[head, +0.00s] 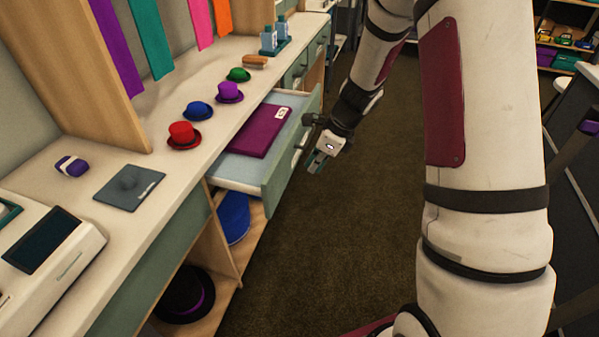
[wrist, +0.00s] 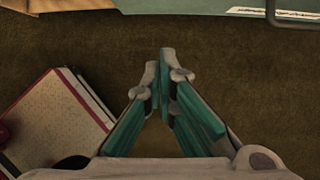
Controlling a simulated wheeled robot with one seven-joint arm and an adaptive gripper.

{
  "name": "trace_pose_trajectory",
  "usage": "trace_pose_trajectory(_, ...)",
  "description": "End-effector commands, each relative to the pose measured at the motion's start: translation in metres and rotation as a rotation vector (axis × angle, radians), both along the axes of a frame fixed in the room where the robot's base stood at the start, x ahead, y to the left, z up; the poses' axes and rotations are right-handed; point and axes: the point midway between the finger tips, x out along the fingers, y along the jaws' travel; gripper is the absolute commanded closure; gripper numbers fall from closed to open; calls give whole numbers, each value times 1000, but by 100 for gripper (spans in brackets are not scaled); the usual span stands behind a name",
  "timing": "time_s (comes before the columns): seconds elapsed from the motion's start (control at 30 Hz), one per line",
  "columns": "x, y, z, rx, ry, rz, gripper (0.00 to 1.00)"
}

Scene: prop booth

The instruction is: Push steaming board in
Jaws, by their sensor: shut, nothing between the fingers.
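The pulled-out board (head: 235,172) sticks out of the counter like a shallow drawer, with a pale blue-green front panel (head: 290,150) and a handle on it. A flat purple pad with a small white label (head: 262,132) lies on it. My gripper (head: 316,166) is shut and empty, just to the right of the front panel; I cannot tell whether it touches. In the wrist view the teal fingers (wrist: 167,72) meet at their tips above brown carpet. A pale panel with a metal handle (wrist: 293,14) shows at the top right of that view.
Red (head: 184,135), blue (head: 198,110), purple and green small hats stand on the counter (head: 110,165) behind the board. Below are open shelves with a blue item (head: 233,218) and a dark hat (head: 186,294). Carpet (head: 340,240) is clear to the right.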

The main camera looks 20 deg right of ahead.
Motion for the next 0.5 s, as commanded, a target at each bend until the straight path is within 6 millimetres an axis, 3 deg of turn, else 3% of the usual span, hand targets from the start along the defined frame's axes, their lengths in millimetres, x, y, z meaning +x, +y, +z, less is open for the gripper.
trace_pose_trajectory(0.5, 20, 29, -90, 1, 3, 4, 100)
